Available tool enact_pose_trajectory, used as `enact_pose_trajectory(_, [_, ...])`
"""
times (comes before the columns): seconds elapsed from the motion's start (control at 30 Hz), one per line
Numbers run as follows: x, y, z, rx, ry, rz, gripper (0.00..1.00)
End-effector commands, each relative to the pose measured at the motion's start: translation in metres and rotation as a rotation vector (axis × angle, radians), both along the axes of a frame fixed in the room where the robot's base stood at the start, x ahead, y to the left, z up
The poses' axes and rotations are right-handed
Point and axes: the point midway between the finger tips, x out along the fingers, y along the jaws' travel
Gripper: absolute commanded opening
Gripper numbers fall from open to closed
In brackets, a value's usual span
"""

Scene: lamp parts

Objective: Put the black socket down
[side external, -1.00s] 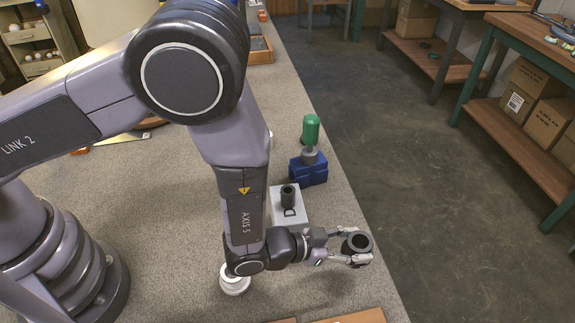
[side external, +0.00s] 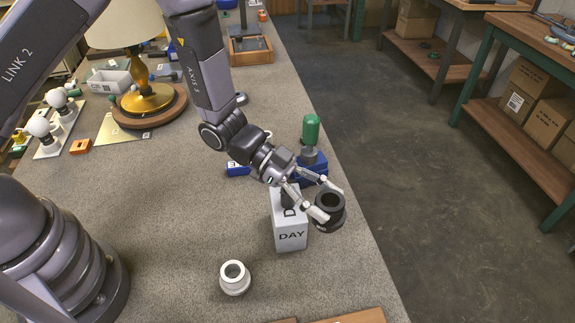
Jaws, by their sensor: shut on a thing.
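My gripper (side external: 325,203) is shut on the black socket (side external: 329,222), a short dark ring-shaped piece with its round opening facing up. The socket is just right of a white block marked DAY (side external: 291,236), near the table's right edge. I cannot tell whether its underside touches the table. A dark piece (side external: 287,199) on the white block is partly hidden behind my gripper fingers.
A blue block with a grey piece and a green cylinder (side external: 311,131) stands behind my gripper. A white ring-shaped part (side external: 235,278) is at the front. A lamp (side external: 148,92) stands at the back left. The grey table (side external: 170,220) is clear at left-centre.

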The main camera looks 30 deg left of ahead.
Motion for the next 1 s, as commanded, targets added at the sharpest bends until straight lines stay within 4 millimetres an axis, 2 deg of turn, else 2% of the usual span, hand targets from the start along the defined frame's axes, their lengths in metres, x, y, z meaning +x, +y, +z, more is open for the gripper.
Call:
enact_pose_trajectory(0.17, [-0.015,0.042,0.015,0.003,-0.004,-0.158,0.07])
enact_pose_trajectory(0.27, [-0.02,0.083,0.014,0.007,0.004,-0.193,0.07])
enact_pose_trajectory(0.47, [-0.013,0.165,-0.02,0.004,0.012,-0.011,0.07])
enact_pose_trajectory(0.6, [-0.016,0.215,-0.042,0.002,0.01,0.145,0.07])
enact_pose_trajectory(0.7, [-0.022,0.241,-0.053,0.002,0.008,0.229,0.07])
enact_pose_trajectory(0.8, [-0.027,0.256,-0.059,0.004,0.004,0.284,0.07])
enact_pose_trajectory(0.87, [-0.029,0.261,-0.061,0.004,0.004,0.304,0.07])
enact_pose_trajectory(1.0, [-0.031,0.265,-0.082,0.004,0.004,0.321,0.07])
